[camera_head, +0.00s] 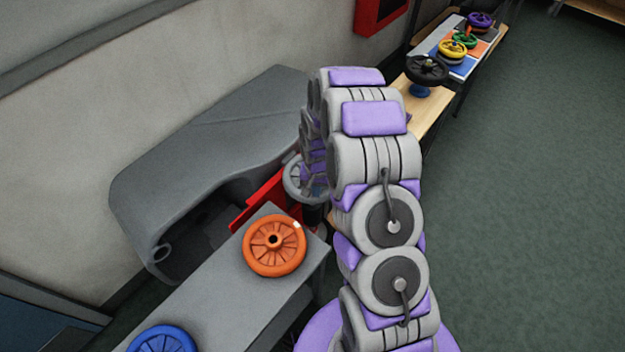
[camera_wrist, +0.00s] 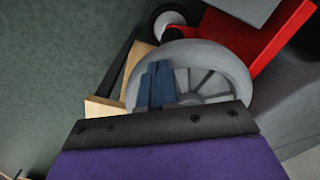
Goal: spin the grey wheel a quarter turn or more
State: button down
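The grey wheel (camera_head: 292,180) is partly hidden behind my arm in the head view. In the wrist view the grey wheel (camera_wrist: 232,65) fills the middle, with its rim and several spokes showing on the right. My gripper (camera_wrist: 156,72) has two dark blue fingers side by side with almost no space between them, and looks shut. The fingers lie over the left part of the wheel's face. I cannot tell whether they touch a spoke or sit just in front of it. Most of the gripper is hidden by the arm in the head view.
An orange wheel (camera_head: 274,246) and a blue wheel (camera_head: 162,340) lie on a grey surface (camera_head: 205,290) at the lower left. A red part (camera_head: 262,200) stands beside the grey wheel. Several coloured wheels sit on the far bench (camera_head: 428,108). Green floor (camera_head: 530,200) at right is clear.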

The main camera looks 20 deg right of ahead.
aim_at(328, 190)
jog(key=shift+d, duration=1)
jog(key=shift+w+d, duration=0.2)
jog(key=shift+d, duration=0.8)
jog(key=shift+d, duration=0.1)
jog(key=shift+w+d+p, duration=0.2)
jog(key=shift+w+d, duration=0.1)
jog(key=shift+d, duration=0.2)
jog(key=shift+w+d+p, duration=0.2)
jog(key=shift+w+d, duration=0.05)
jog(key=shift+d, duration=0.2)
